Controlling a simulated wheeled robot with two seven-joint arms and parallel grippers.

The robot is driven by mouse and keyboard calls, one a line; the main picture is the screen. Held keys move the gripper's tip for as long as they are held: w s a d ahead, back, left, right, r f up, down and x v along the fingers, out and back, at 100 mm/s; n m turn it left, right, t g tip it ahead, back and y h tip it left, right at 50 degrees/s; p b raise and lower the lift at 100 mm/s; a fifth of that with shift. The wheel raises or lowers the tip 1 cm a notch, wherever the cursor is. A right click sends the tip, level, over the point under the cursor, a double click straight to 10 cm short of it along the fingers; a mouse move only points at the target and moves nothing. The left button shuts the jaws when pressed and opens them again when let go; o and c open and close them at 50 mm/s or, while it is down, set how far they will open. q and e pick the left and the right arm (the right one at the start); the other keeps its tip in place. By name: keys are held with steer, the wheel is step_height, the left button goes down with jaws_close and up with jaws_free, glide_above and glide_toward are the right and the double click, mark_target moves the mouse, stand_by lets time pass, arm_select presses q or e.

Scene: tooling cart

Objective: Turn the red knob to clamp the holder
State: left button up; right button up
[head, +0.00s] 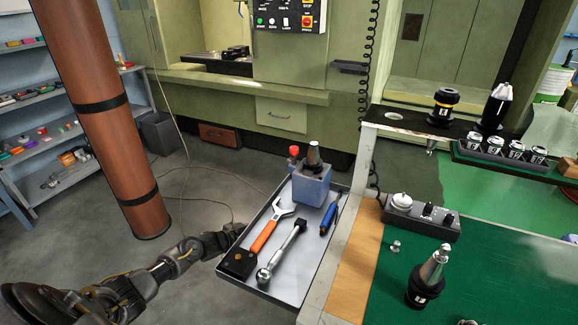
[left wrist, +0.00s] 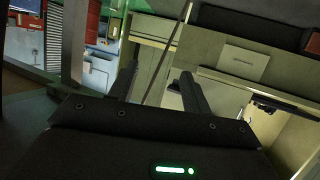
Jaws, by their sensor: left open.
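The red knob (head: 294,150) sits at the left side of the blue holder (head: 312,187), which stands at the back of the metal tray (head: 287,262). My left arm comes in from the lower left and ends by the tray's left edge, well short of the knob. In the left wrist view my left gripper (left wrist: 158,71) has its two fingers apart with nothing between them. I cannot clearly make out the knob in that view. My right gripper is not in view.
An orange-handled wrench (head: 264,235), a ratchet (head: 282,252) and a blue-handled tool (head: 330,217) lie on the tray. A brown column (head: 106,105) stands at left. The green bench (head: 500,275) lies to the right. Open floor is left of the tray.

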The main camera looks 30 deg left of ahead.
arm_select(q)
steer(key=w+r+m+t+h+b, duration=0.1)
steer(key=w+r+h+b, duration=0.15)
steer(key=r, duration=0.55)
steer(key=w+r+m+t+h+b, duration=0.1)
steer(key=w+r+m+h, duration=0.15)
steer(key=r, duration=0.55)
steer(key=m+g+h+b, duration=0.2)
steer(key=h, duration=0.1)
glide_toward(293, 157)
steer(key=x, duration=0.3)
steer(key=r+p+x, duration=0.1)
steer(key=x, duration=0.2)
steer(key=r+p+x, duration=0.1)
steer(key=x, duration=0.2)
steer(key=shift+w+a, duration=0.3)
steer(key=shift+a, duration=0.1)
steer(key=shift+w+d, duration=0.1)
steer(key=shift+c, duration=0.3)
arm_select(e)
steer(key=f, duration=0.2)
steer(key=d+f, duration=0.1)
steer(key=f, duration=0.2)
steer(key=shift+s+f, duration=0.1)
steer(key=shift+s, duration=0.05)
